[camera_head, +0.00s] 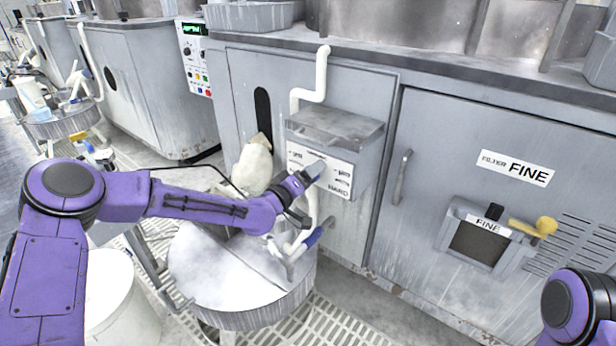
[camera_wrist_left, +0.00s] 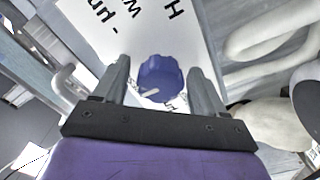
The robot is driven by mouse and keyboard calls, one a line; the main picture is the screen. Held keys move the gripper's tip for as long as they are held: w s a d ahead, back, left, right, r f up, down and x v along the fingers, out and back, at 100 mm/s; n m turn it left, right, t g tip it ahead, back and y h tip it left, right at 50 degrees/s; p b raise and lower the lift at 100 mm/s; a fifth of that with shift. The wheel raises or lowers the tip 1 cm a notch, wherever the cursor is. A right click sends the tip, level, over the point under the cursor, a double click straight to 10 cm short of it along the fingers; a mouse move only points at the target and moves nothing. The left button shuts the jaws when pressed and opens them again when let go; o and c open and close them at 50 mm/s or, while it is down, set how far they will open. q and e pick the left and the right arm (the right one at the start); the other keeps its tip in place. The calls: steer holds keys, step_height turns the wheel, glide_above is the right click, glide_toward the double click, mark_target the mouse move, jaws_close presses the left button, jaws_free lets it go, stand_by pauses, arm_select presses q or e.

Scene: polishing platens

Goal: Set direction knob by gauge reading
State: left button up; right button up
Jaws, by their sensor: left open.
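A blue lobed knob (camera_wrist_left: 160,76) with a white pointer mark sits on a white label plate (camera_wrist_left: 135,35) in the left wrist view. Its mark points to the lower left there. My left gripper (camera_wrist_left: 158,88) is open, with one finger on each side of the knob; contact cannot be told. In the head view my left gripper (camera_head: 312,172) is at the front of a grey box whose label plate (camera_head: 341,187) reads HARD at the bottom; the knob is hidden there. A control panel (camera_head: 194,62) has a lit green display, too small to read. My right gripper is out of view.
A round metal platen table (camera_head: 215,272) stands below my left arm, with a cream sack (camera_head: 253,165) behind it. A white pipe (camera_head: 318,75) runs above the box. To the right are a door handle (camera_head: 402,177) and a FINE filter drawer (camera_head: 482,240).

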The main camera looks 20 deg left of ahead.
arm_select(q)
steer(key=shift+a, duration=0.1)
steer(key=c, duration=1)
steer(key=shift+c, duration=0.2)
steer(key=m, duration=0.4)
steer(key=shift+m, duration=0.3)
steer(key=m, duration=0.4)
steer(key=o, duration=1)
steer(key=shift+o, duration=0.2)
steer(key=shift+s, duration=0.1)
